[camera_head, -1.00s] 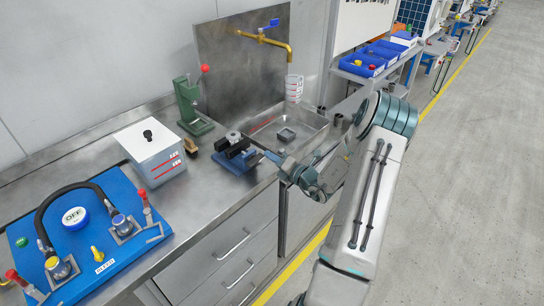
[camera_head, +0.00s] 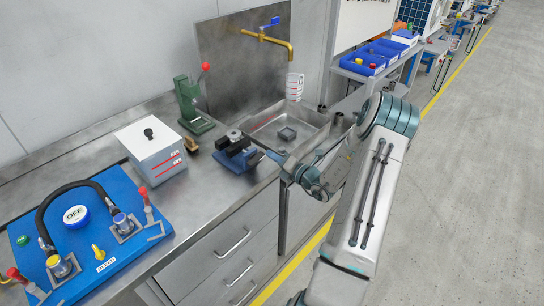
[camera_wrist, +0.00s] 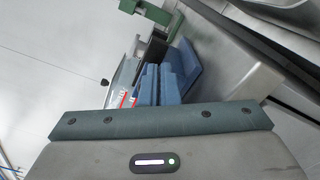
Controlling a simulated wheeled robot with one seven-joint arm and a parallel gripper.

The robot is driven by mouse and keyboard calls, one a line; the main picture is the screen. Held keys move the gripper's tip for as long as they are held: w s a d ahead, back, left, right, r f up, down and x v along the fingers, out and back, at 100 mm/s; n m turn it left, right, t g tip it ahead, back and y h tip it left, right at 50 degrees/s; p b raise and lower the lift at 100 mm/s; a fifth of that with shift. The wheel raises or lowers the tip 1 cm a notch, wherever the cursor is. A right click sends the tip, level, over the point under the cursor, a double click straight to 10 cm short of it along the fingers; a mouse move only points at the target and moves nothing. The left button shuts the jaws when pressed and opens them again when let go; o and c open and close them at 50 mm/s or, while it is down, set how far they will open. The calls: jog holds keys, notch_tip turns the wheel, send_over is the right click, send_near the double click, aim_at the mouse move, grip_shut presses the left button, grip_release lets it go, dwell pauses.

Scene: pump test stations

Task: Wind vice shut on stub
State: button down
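The vice (camera_head: 240,160) stands on the steel bench left of the sink, with a blue body and black jaws. A grey round piece, apparently the stub (camera_head: 233,135), sits at the top of its jaws; I cannot tell how tightly it is held. My gripper (camera_head: 270,154) reaches in from the right, close to the vice's right side. Contact with the vice or its handle is unclear.
A green press (camera_head: 190,105) with a red knob stands behind the vice. A white box (camera_head: 150,152) and a blue test panel (camera_head: 125,225) lie to the left. The sink (camera_head: 305,125) with a brass tap (camera_head: 280,42) is behind my gripper. A wooden-handled brush (camera_head: 191,144) lies near the box.

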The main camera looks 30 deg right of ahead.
jog(key=p+v, duration=0.1)
jog(key=v, duration=0.4)
jog(key=shift+s+d, duration=0.2)
jog(key=shift+s, duration=0.15)
jog(key=shift+f, duration=0.1)
